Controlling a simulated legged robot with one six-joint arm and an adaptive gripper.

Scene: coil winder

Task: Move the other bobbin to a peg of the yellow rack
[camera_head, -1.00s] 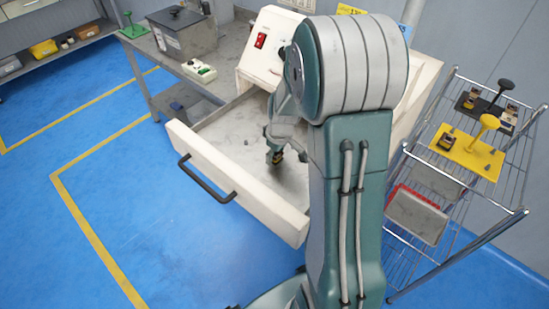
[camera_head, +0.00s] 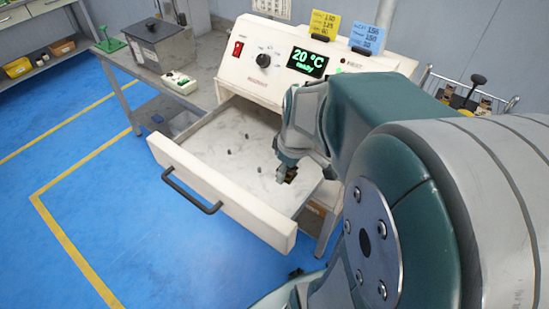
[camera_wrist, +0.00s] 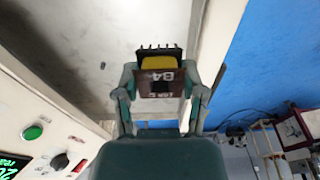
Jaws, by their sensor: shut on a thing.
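My gripper (camera_head: 287,170) is over the open drawer near its right side. It is shut on a bobbin (camera_head: 291,177), which is small and dark in the head view. In the wrist view my gripper (camera_wrist: 164,88) has a finger on each side of the bobbin (camera_wrist: 157,64), which has a yellow winding, a black pinned end and a brown face marked B4. Only a sliver of the yellow rack (camera_head: 466,112) shows at the right in the head view; my arm hides the rest.
The white drawer (camera_head: 225,195) with a black handle is pulled out below the winder's panel (camera_head: 262,62). Several small grey studs stand on its floor. A black-knobbed rack (camera_head: 473,87) with bobbins stands on the wire cart at right. A grey box (camera_head: 163,47) is at left.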

